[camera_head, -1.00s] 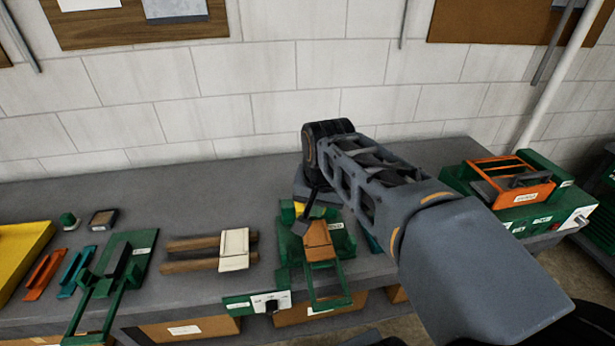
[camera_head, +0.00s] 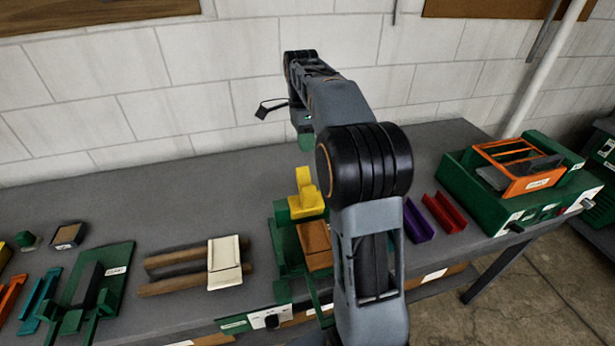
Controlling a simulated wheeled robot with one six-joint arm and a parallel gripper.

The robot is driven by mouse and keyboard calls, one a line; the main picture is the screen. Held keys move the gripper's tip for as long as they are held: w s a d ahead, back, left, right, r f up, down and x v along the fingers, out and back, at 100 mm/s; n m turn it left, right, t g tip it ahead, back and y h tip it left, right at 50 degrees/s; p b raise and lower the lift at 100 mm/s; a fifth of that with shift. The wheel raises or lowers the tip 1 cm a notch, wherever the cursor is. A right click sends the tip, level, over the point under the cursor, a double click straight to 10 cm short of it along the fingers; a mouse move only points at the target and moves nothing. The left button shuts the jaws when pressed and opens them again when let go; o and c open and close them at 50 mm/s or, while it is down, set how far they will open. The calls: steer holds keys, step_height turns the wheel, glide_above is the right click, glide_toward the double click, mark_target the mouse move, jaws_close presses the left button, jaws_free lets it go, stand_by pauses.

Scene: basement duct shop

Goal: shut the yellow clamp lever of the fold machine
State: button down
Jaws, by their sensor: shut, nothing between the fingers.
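The fold machine is green, with a brown panel (camera_head: 316,240) and a white front plate with a black knob (camera_head: 265,319). It stands on the grey bench, partly hidden behind my arm. Its yellow clamp lever (camera_head: 305,192) sits at the back left of the brown panel, with its upper part sticking up. My gripper (camera_head: 263,110) is shut and empty. It is up in front of the wall, above and left of the lever in the picture, clear of it. My forearm crosses just right of the lever and hides the machine's right side.
Left of the machine lie brown bars with a cream block (camera_head: 225,263) and a green tool (camera_head: 95,290). To the right are purple (camera_head: 418,222) and red (camera_head: 446,213) channels, then a green machine with an orange frame (camera_head: 520,166). The bench behind the cream block is clear.

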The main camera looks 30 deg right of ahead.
mark_target(309, 178)
steer(key=shift+x, duration=5.05)
steer(key=shift+a, duration=0.1)
